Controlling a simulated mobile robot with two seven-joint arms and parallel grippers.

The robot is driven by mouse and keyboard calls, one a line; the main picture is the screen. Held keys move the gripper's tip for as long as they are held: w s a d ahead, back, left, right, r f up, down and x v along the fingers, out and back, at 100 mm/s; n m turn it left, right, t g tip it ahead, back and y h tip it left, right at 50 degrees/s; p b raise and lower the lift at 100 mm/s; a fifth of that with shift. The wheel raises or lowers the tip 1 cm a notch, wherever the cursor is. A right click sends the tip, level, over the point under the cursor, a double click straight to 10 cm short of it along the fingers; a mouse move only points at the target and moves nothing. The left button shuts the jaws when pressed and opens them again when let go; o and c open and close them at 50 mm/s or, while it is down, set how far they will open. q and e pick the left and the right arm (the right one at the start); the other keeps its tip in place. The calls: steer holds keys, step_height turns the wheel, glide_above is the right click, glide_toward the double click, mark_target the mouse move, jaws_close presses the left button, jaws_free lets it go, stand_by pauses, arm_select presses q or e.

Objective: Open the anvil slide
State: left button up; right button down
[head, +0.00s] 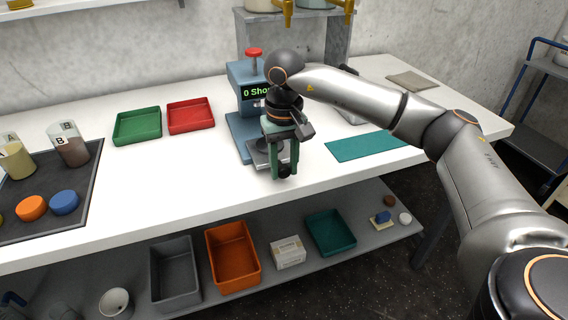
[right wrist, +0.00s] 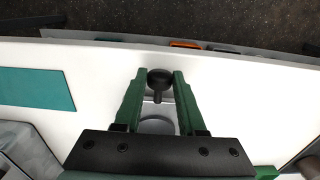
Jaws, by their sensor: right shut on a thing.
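The blue tester (head: 246,82) stands on the white table, with a red knob on top and a dark display with green text starting "0 Sho". Its metal anvil slide (head: 258,157) shows low at the front, partly hidden by my right gripper. The slide's round black knob (head: 284,171) is at the front, and it also shows in the right wrist view (right wrist: 159,77). My right gripper (head: 285,168) points down with its green fingers shut on this knob, one on each side. How far the slide is out is hard to tell. My left gripper is not in view.
A teal mat (head: 366,146) lies right of the tester. A green tray (head: 138,126) and a red tray (head: 190,116) stand to the left. A dark tray (head: 88,202) with beakers and coloured pucks is at far left. A lower shelf holds bins.

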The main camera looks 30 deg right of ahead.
steer(key=shift+s+a, duration=0.1)
steer(key=shift+s, duration=0.1)
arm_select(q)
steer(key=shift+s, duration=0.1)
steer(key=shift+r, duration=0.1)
arm_select(e)
steer(key=c, duration=0.5)
jaws_free()
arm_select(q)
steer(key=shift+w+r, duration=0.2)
arm_select(e)
steer(key=shift+r, duration=0.1)
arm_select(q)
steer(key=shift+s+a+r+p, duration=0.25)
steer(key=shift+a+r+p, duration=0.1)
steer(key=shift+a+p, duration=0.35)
arm_select(e)
step_height(320, 180, up, 12)
steer(key=shift+r, duration=0.15)
